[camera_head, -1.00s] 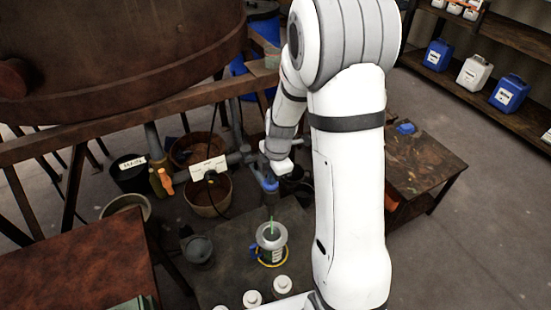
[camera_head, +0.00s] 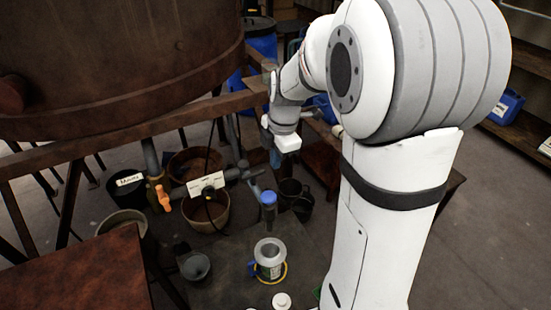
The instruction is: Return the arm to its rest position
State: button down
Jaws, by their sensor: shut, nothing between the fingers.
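My white arm fills the right side of the view, its elbow high and its wrist folded down left of the elbow. My gripper (camera_head: 275,158) shows only as a small dark shape under the white wrist. It is shut and empty, in the air above and clear of the floor items. Its fingertips are hard to make out. My upper arm and elbow hide much of the right side.
Below are a grey container with a yellow ring (camera_head: 270,258), a blue-topped item (camera_head: 268,198), a brown bucket (camera_head: 208,212) and a black bucket (camera_head: 127,188). A rusty table (camera_head: 80,275) is at lower left.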

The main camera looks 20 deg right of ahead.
dwell(0.3)
jog(key=s+r+m+t, duration=0.1)
jog(key=s+r+m, duration=0.2)
jog(key=s+m, duration=0.6)
jog(key=s+a+r+m+t+h, duration=0.1)
jog(key=s+r+m, duration=0.2)
jog(key=s+m, duration=0.6)
jog(key=shift+s+a+m, duration=0.15)
jog(key=shift+s+m, duration=0.15)
jog(key=shift+m, duration=0.9)
jog(key=shift+w, duration=0.15)
jog(key=w+f+n+g, duration=0.1)
jog(key=w+f+n, duration=0.1)
jog(key=w+n, duration=0.8)
jog(key=w+d+f+n+g+y, duration=0.1)
jog(key=w+f+n+g, duration=0.1)
jog(key=w+n, duration=0.7)
jog(key=shift+w+d+f+n, duration=0.2)
jog(key=shift+w+d+n, duration=0.15)
jog(key=shift+n, duration=0.35)
